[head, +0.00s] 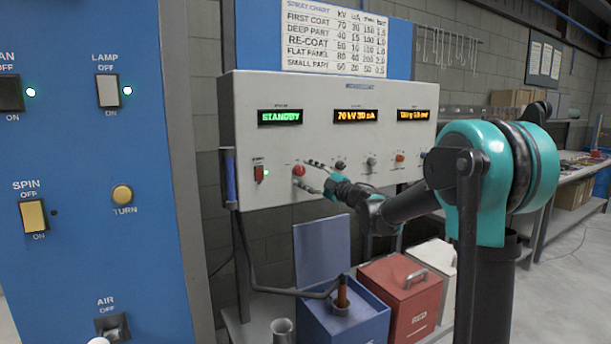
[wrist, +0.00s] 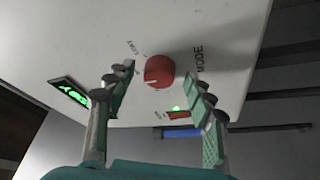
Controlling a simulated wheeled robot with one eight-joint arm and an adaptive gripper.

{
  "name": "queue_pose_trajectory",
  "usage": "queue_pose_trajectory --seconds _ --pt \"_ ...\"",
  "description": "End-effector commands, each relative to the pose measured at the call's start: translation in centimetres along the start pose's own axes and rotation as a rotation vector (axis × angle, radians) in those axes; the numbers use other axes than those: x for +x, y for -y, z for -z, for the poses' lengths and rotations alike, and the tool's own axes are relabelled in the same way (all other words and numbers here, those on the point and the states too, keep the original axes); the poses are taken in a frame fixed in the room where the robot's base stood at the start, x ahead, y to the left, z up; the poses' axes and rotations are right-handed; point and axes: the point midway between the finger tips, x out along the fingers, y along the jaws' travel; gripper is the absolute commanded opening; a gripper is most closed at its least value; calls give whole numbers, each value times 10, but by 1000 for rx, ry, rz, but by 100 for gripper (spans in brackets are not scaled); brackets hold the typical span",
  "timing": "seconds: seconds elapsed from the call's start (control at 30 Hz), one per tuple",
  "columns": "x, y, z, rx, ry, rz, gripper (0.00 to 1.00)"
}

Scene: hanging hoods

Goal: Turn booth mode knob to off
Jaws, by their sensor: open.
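The red mode knob (head: 299,170) is on the white control box (head: 350,185), below the green STANDBY display (head: 280,117). In the wrist view the round red knob (wrist: 158,70) sits on the white panel beside the word MODE, with a pale mark on its face. The smaller labels around it are too blurred to read. My gripper (head: 307,175) is open in front of the panel at the knob. In the wrist view its two green-padded fingers (wrist: 160,75) stand apart, one on each side of the knob, with no clear contact.
A lit rocker switch (head: 259,172) is left of the knob; more small knobs (head: 371,163) are to its right. A blue switch panel (head: 90,200) stands at the left. Below are a blue bin (head: 345,325) and a red box (head: 400,290).

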Motion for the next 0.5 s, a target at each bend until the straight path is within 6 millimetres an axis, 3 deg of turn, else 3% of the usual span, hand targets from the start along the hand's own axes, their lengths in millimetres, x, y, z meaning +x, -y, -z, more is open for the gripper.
queue_pose_trajectory --seconds 0.5 --pt "-93 0 -1 -1 2 -1 54"
